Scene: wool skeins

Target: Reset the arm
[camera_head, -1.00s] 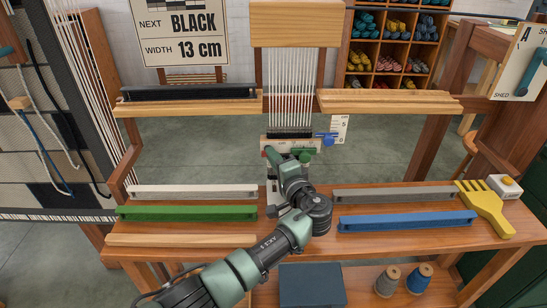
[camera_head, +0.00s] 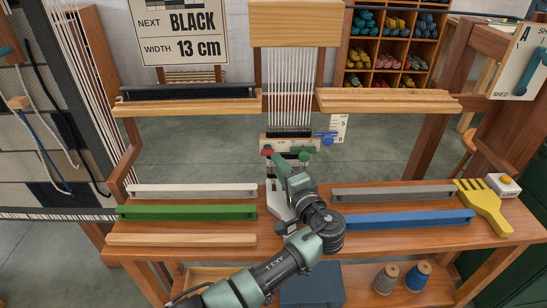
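My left arm comes in from the lower middle, and its wrist stands over the middle of the bench (camera_head: 300,236). My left gripper (camera_head: 276,168) points away from me, just in front of the small loom clamp with red and green knobs. Its fingers are mostly hidden by my own wrist, so I cannot tell if they are open or shut. No held object shows. The loom's white warp threads (camera_head: 290,85) hang behind it, with a blue handle (camera_head: 325,138) at their lower right. My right gripper is not in view.
White (camera_head: 190,191), green (camera_head: 187,212) and plain wood (camera_head: 182,240) bars lie left; grey (camera_head: 392,194) and blue (camera_head: 408,219) bars lie right. A yellow comb (camera_head: 486,207) lies at the right end. A black bar (camera_head: 188,92) rests on the upper left rail. Two spools (camera_head: 387,278) stand below.

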